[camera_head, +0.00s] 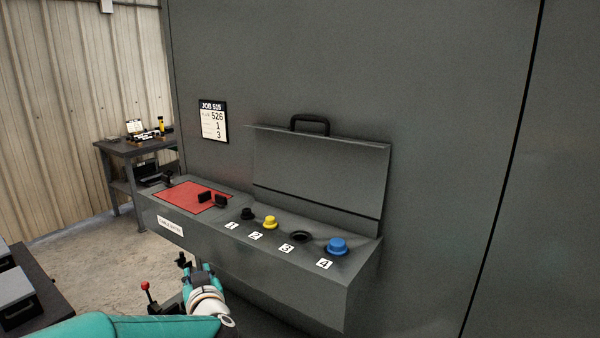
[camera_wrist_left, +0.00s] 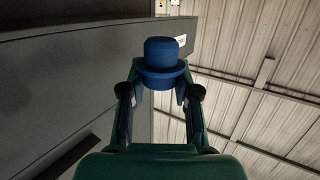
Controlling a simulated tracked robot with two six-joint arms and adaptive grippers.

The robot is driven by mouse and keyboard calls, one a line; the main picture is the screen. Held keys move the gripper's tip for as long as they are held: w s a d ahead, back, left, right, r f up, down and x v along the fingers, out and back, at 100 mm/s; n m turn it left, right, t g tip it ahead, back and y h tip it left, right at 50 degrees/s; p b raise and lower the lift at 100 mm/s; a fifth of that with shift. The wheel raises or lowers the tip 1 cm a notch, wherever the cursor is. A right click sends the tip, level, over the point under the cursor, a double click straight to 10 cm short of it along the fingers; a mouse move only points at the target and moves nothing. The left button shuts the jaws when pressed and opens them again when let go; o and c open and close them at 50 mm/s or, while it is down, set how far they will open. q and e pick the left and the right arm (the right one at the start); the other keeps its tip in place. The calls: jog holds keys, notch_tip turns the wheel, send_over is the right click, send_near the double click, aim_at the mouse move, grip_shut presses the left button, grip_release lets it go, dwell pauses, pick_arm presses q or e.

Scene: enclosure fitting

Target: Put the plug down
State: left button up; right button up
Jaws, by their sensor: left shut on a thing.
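In the left wrist view a blue plug (camera_wrist_left: 161,62) with a round cap and wide flange sits between the fingers of my left gripper (camera_wrist_left: 160,92), which is shut on it. In the head view my left gripper (camera_head: 187,265) is low, in front of and below the front face of the grey box; the held plug cannot be made out there. On the box's ledge, a black plug (camera_head: 248,214) is at 1, a yellow plug (camera_head: 270,222) at 2, a dark ring (camera_head: 301,236) at 3 and another blue plug (camera_head: 337,246) at 4. My right gripper is not in view.
The box's lid (camera_head: 318,180) stands open against the grey wall. A red mat (camera_head: 190,197) with black pieces lies on the ledge's left part. A dark workbench (camera_head: 130,148) stands behind left. Grey boxes (camera_head: 14,290) are at lower left.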

pick_arm(q)
jog(key=f, duration=0.1)
jog(key=a+f, duration=0.1)
jog(key=f, duration=0.1)
jog(key=a+f, duration=0.1)
jog(key=f, duration=0.1)
jog(key=shift+s+a+f, duration=0.1)
jog(key=shift+s+f, duration=0.15)
jog(key=shift+s, duration=0.05)
jog(key=f, duration=0.2)
jog(key=s+f+m+h, duration=0.1)
jog(key=f, duration=0.1)
jog(key=f+h, duration=0.1)
jog(key=f, duration=0.1)
jog(key=shift+s+f+t, duration=0.3)
jog(key=shift+f, duration=0.05)
jog(key=s+d+f+m+h, duration=0.1)
jog(key=s+f, duration=0.1)
jog(key=f, duration=0.1)
jog(key=s+d+f+m+h, duration=0.1)
jog(key=s+d+f+h, duration=0.1)
jog(key=f, duration=0.1)
jog(key=s+d+f+m+t+h, duration=0.1)
jog(key=s+d+f+m+h, duration=0.1)
jog(key=shift+s+f+b, duration=0.25)
jog(key=shift+f+b, duration=0.05)
jog(key=shift+f, duration=0.1)
jog(key=shift+w+d, duration=0.1)
jog(key=shift+d, duration=0.05)
